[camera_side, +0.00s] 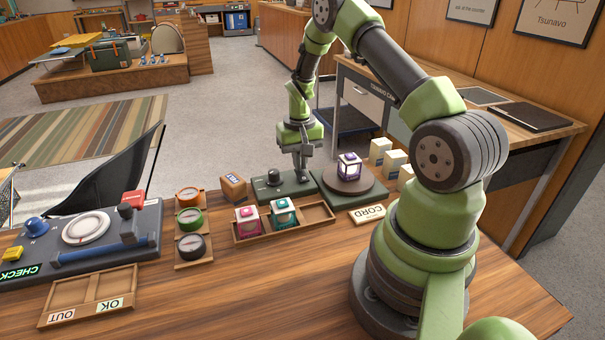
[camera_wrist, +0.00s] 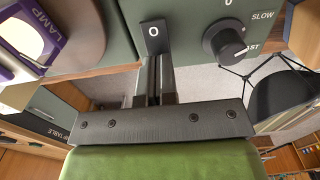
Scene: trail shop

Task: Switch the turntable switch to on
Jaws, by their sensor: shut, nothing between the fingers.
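My gripper (camera_side: 303,172) points down over the green control box (camera_side: 270,190) beside the turntable (camera_side: 348,187). In the wrist view my gripper (camera_wrist: 154,62) is shut and empty, its fingertips close to the switch (camera_wrist: 153,33), which bears a white "O". I cannot tell whether they touch it. The fingers hide part of the switch, and its position is unclear. A black knob (camera_wrist: 226,43) with "SLOW" and "FAST" marks sits to its right. A purple and white lamp (camera_side: 349,167) stands upright on the turntable; it also shows in the wrist view (camera_wrist: 32,38).
A wooden tray (camera_side: 285,236) with a pink and a teal lantern stands in front of the box. A "CORD" sign (camera_side: 368,214) lies before the turntable. Small cartons (camera_side: 395,160) stand behind it. Compasses (camera_side: 190,220) and a scale-like console (camera_side: 90,230) are at left.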

